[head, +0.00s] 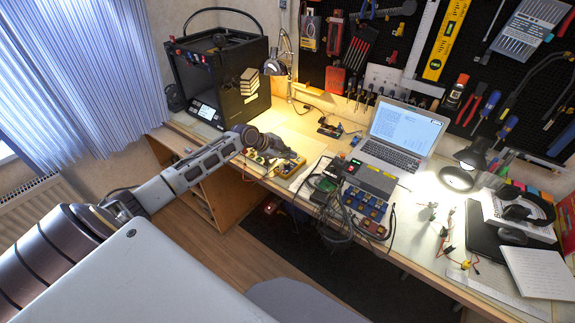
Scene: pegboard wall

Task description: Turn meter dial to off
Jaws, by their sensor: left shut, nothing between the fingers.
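The meter (259,159) appears as a small yellow-edged device on the left part of the workbench, near its front edge, with a thin red lead beside it. Its dial is hidden or too small to read. My left arm reaches in from the left, and my left gripper (273,150) is over the meter, pointing down to the right. Its fingers are shut and hold nothing. I cannot tell whether the fingertips touch the dial. My right gripper is not in view.
A black 3D printer (215,75) stands behind on the left. A lit lamp (275,66) hangs above the bench. A laptop (402,135), a power box with cables (370,178), and headphones (527,207) fill the right. Tools hang on the pegboard (480,45).

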